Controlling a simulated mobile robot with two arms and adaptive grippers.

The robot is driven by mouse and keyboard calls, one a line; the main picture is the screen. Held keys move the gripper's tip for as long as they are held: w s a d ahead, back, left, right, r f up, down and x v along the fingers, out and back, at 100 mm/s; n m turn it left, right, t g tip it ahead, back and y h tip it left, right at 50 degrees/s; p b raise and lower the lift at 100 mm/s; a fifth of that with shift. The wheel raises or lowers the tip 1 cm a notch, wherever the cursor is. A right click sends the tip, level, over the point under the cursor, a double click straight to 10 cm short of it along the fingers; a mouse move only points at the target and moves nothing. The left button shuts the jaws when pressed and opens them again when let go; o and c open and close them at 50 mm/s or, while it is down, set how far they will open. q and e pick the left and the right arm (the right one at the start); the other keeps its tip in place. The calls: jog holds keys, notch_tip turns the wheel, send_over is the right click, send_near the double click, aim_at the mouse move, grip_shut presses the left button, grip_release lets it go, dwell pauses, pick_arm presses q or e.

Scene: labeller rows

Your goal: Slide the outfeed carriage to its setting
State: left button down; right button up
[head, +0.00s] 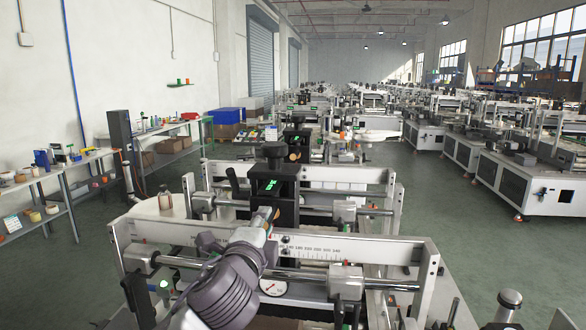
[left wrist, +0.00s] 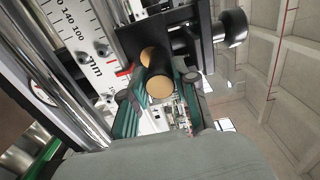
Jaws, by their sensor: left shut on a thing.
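My left gripper (head: 262,224) reaches in over the near labeller, its wrist in front of the rail. In the left wrist view its two green-padded fingers (left wrist: 159,90) are shut around a dark cylindrical handle (left wrist: 162,74) with a tan end face. The handle stands by the black carriage plate (left wrist: 145,38), which has a red pointer (left wrist: 125,70) beside a white millimetre scale (left wrist: 78,25). The scale (head: 320,252) also shows in the head view, right of my wrist. The pointer's exact reading is too small to tell. My right gripper is not in view.
A steel guide rod (head: 300,275) runs along the near frame with a clamp block (head: 345,282) at its right. A black unit with a green display (head: 270,187) stands just behind. More labellers line the aisle. Shelving (head: 60,175) stands left; the green floor (head: 440,215) at right is clear.

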pick_arm(q)
jog(key=shift+w+a, duration=0.2)
jog(key=shift+a, duration=0.65)
jog(key=shift+a+r+p, duration=0.1)
jog(key=shift+a+p, duration=0.15)
jog(key=shift+p, duration=0.15)
jog(key=c, duration=0.8)
grip_release()
jog(key=shift+w+a, duration=0.1)
jog(key=shift+a, duration=0.05)
